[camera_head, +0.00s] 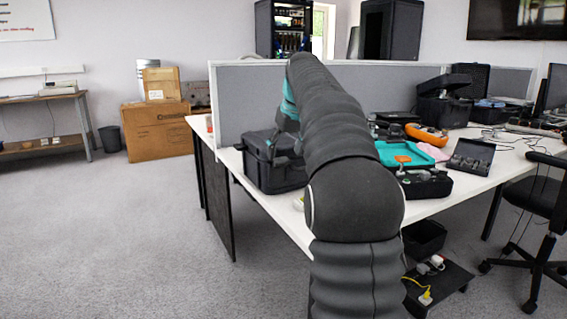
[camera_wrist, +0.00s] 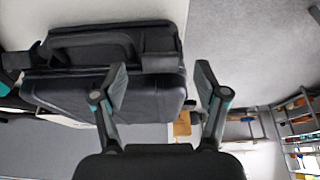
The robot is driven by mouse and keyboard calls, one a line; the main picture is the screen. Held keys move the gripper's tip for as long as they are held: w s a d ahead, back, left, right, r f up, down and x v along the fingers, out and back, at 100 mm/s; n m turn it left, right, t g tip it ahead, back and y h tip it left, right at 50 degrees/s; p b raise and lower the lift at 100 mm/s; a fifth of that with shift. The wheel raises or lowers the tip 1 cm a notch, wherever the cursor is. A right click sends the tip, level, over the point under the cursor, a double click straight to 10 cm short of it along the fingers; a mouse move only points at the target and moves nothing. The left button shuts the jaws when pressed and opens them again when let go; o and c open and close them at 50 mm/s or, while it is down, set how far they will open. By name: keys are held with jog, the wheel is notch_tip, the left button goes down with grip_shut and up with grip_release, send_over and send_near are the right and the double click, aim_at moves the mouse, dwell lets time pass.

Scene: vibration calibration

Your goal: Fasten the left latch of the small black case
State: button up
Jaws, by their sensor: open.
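A closed black case (camera_head: 262,172) stands near the left end of the white desk, partly hidden behind my arm. In the wrist view, the case (camera_wrist: 75,92) fills the upper left, with its carry handle (camera_wrist: 92,48) along the front. A latch (camera_wrist: 158,62) shows on the right part of its front in that view; whether it is fastened is unclear. My gripper (camera_wrist: 161,78) is open and empty. Its left finger overlaps the case in the picture and its right finger is just past the case's side. In the head view the gripper is mostly hidden by the arm.
An open case with a turquoise panel (camera_head: 402,153), an orange device (camera_head: 427,134) and a small open box (camera_head: 470,156) lie to the right on the desk (camera_head: 455,206). A grey divider (camera_head: 245,95) stands behind the case. A chair (camera_head: 540,190) is at right.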

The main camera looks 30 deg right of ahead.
aim_at(281, 159)
jog(key=shift+x, duration=1.5)
jog(key=c, duration=1.2)
jog(key=shift+o, duration=0.2)
jog(key=shift+w+r+g+p, duration=0.3)
jog(key=shift+g+p, duration=0.1)
jog(key=shift+p, duration=0.45)
jog(key=shift+w+f+g+p, duration=0.1)
jog(key=shift+w+g+p, duration=0.25)
jog(key=shift+g, duration=0.65)
